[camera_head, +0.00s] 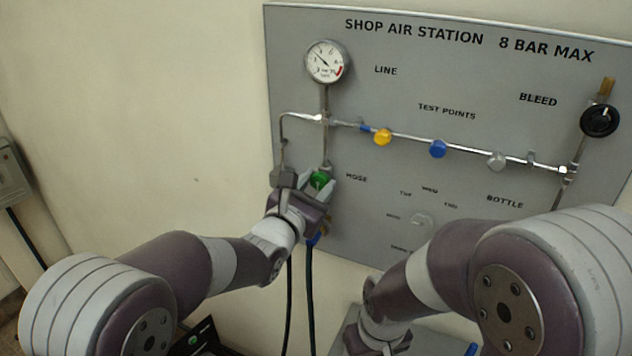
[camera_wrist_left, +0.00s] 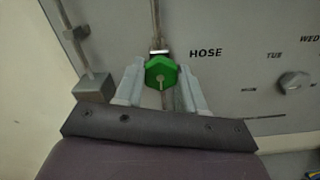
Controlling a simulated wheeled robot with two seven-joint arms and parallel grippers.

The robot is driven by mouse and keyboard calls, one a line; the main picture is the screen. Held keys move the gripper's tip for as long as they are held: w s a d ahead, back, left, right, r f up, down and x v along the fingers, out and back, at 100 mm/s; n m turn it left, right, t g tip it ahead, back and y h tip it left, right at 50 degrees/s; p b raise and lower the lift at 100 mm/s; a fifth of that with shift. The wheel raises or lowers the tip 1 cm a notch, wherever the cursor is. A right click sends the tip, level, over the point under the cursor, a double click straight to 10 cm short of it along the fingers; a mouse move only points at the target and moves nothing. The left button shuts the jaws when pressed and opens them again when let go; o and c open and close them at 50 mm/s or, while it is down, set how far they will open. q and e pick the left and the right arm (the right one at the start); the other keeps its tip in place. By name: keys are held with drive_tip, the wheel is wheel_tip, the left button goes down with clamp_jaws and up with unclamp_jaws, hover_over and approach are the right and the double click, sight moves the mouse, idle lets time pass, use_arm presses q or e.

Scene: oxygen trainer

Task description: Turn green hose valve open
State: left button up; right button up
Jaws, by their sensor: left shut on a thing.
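The green hose valve knob (camera_head: 320,179) sits on the vertical pipe left of the HOSE label on the grey panel. My left gripper (camera_head: 308,184) is at the knob, its two fingers on either side of it and shut on it. In the left wrist view the green knob (camera_wrist_left: 161,73) shows between the fingertips of my left gripper (camera_wrist_left: 160,80), with a pale slot mark on its face. My right arm comes in from the right in the head view, but its gripper is hidden or out of frame.
The grey panel (camera_head: 400,80) carries a gauge (camera_head: 327,62), a yellow knob (camera_head: 383,137), a blue knob (camera_head: 438,149), a grey knob (camera_head: 496,161) and a black bleed knob (camera_head: 600,120). A grey block (camera_wrist_left: 94,87) on a pipe stands close left of my left gripper. Black hoses (camera_head: 309,300) hang below.

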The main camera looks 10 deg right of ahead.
use_arm(q)
drive_tip(key=shift+f, duration=0.2)
idle(0.3)
drive_tip(key=o, duration=1.1)
drive_tip(key=shift+c, duration=0.2)
drive_tip(key=shift+r, duration=0.1)
drive_tip(key=v, duration=1.2)
drive_tip(key=shift+s+a, duration=0.25)
drive_tip(key=shift+s, duration=0.05)
